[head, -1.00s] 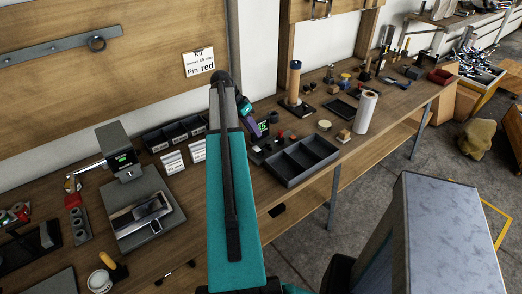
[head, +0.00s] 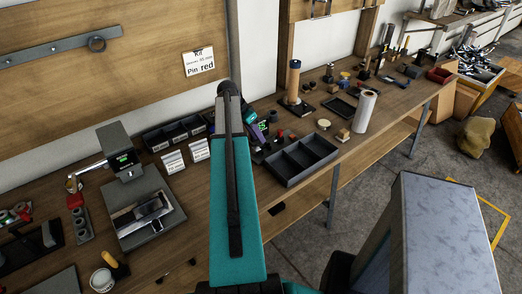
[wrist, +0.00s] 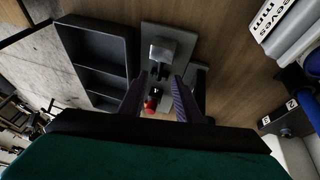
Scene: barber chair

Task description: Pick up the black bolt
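In the wrist view my gripper (wrist: 159,82) is open, its two dark fingers apart. Between and just beyond the fingers are small dark parts (wrist: 157,90) on a grey plate (wrist: 150,32); one of them may be the black bolt, but its shape is too dark and small to be sure. A red-topped piece (wrist: 151,104) is beside them, nearer the gripper's palm. Nothing is visibly held. In the head view my teal arm covers part of the bench, and the gripper end is mostly hidden behind it near the small parts.
A dark compartment tray (head: 301,158) lies right of the gripper on the wooden bench, and also shows in the wrist view (wrist: 92,62). Black bins (head: 174,134) and white label cards (head: 173,161) stand to the left. A white roll (head: 365,112) stands farther right.

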